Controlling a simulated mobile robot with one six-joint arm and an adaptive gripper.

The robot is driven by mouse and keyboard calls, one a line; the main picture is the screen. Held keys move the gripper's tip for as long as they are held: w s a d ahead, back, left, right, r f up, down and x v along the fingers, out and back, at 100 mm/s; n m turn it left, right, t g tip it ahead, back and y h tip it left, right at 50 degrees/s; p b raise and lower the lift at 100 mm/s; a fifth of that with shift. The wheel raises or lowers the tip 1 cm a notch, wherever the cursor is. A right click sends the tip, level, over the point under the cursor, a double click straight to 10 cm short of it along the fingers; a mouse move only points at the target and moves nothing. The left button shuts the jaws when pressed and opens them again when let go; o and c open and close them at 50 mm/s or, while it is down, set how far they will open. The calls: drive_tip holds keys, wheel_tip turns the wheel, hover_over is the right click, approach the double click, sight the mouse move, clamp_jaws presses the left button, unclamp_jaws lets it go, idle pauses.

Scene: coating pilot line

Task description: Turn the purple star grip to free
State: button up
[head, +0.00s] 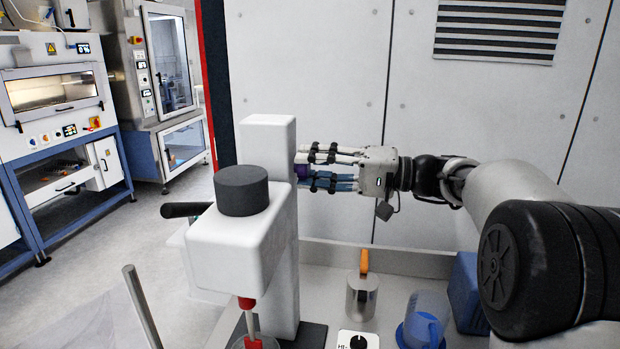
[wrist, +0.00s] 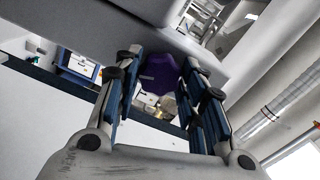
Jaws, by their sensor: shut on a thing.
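The purple star grip (wrist: 158,75) shows between my fingers in the wrist view. In the head view only a small purple part of it (head: 302,171) shows, on the right side of the white stand's upright column (head: 268,140). My gripper (head: 303,170) reaches in from the right, level, with its fingers at the grip; in the wrist view its fingers (wrist: 161,78) lie on both sides of the grip and are shut on it. The fingers hide much of the grip in the head view, so its turn position cannot be told.
The white stirrer head (head: 235,245) with a dark cap (head: 241,190) stands in front of the column; a black handle (head: 186,210) sticks out left. Below my arm stand a steel pot (head: 361,298), a blue jug (head: 424,325) and a blue box (head: 466,290). The wall lies close behind.

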drive_tip(key=shift+s+a+r+n+b, duration=0.15)
drive_tip(key=shift+n+b, duration=0.15)
drive_tip(key=shift+n, duration=0.2)
drive_tip(key=n+b, duration=0.2)
drive_tip(key=b, duration=0.2)
drive_tip(key=n, duration=0.8)
drive_tip(key=o, duration=1.3)
